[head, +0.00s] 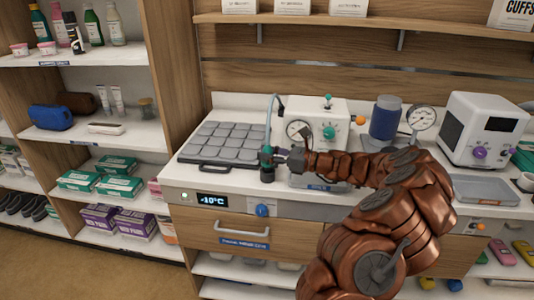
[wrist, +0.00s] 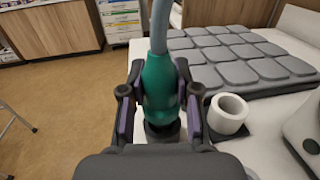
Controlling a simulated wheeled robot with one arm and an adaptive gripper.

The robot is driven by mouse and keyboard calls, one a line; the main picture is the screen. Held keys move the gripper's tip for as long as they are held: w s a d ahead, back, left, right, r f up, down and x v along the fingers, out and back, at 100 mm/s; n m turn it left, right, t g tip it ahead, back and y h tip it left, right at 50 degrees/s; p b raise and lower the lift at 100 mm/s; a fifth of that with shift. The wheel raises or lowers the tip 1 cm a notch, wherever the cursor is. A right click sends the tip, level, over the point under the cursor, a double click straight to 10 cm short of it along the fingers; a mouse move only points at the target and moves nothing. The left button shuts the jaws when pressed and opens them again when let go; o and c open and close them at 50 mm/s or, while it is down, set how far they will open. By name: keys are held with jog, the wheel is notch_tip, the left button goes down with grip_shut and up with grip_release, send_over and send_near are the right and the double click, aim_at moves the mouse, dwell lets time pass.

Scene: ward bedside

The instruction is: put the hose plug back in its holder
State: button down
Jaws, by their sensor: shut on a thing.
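The hose plug (head: 267,154) has a green body with a dark lower end. In the wrist view the green plug (wrist: 162,90) stands about upright between the two fingers. A grey-blue hose (wrist: 160,25) runs up from its top. My gripper (head: 277,157) is shut on the plug, near the counter's front edge; its fingers (wrist: 162,103) press on both sides. A white, open-topped round cup (wrist: 228,110) on a dark base stands just right of the right finger; it looks like the holder and appears empty. The plug is beside it, apart. My gripper hides that spot in the head view.
A grey padded mat (head: 222,143) lies left of a white machine with a gauge (head: 318,112). A blue jar (head: 385,118) and a white monitor (head: 485,130) stand farther right. Open shelves (head: 100,135) are at left. A drawer (head: 240,233) is below the counter.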

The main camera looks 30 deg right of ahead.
aim_at(267, 164)
jog(key=shift+f+b, duration=0.3)
jog(key=shift+f, duration=0.7)
jog(key=shift+s+a+f, duration=0.1)
jog(key=shift+f, duration=0.35)
jog(key=shift+s+a+f, duration=0.1)
jog(key=shift+f, duration=0.3)
jog(key=c, duration=1.1)
grip_release()
jog(key=shift+b, duration=0.3)
jog(key=shift+o, duration=0.8)
jog(key=shift+w+d+f, duration=0.1)
jog(key=shift+f, duration=0.05)
jog(key=shift+o, duration=0.8)
jog(key=shift+r, duration=0.2)
jog(key=shift+r, duration=0.1)
jog(key=shift+d+r, duration=0.1)
jog(key=shift+r, duration=0.15)
notch_tip(267, 164, up, 10)
jog(key=shift+f, duration=0.15)
